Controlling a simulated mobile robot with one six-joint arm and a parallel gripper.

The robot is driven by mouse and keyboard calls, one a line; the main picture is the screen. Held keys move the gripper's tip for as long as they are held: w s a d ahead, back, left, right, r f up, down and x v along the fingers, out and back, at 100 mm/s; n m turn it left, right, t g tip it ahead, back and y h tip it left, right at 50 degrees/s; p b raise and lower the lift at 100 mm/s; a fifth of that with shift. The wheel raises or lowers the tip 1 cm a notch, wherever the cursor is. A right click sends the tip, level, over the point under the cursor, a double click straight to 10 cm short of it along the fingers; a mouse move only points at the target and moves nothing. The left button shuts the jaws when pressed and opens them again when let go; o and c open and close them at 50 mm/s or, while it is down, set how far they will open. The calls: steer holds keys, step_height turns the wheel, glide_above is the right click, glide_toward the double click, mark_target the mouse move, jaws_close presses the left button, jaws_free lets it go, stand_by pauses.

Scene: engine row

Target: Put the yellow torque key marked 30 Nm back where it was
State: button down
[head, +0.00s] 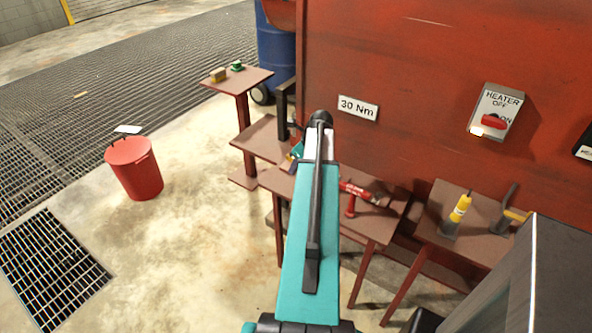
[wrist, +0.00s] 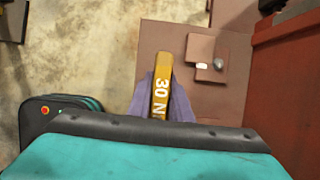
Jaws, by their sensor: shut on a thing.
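The yellow torque key (wrist: 161,88), with "30 N" readable on it, points up the wrist view. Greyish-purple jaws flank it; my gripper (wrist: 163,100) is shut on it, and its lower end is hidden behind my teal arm. The key is over or near a brown surface; I cannot tell its height. In the head view my arm hides most of the gripper, with a small blue and yellow patch showing left of the arm. A white "30 Nm" sign (head: 358,108) is on the red panel (head: 420,60), right of the arm.
Brown stands line the panel. One holds a red tool (head: 352,195), another a yellow-handled tool (head: 460,208). A far stand (head: 245,82) bears small yellow and green pieces. A heater switch (head: 496,112) is on the panel. A red bucket (head: 134,168) stands left on open floor.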

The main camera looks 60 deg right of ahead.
steer(key=shift+f, duration=1.05)
steer(key=shift+f, duration=0.15)
steer(key=c, duration=1.6)
jaws_free()
steer(key=shift+r, duration=0.2)
steer(key=shift+b+v, duration=0.6)
steer(key=shift+v, duration=5.35)
steer(key=shift+a, duration=0.1)
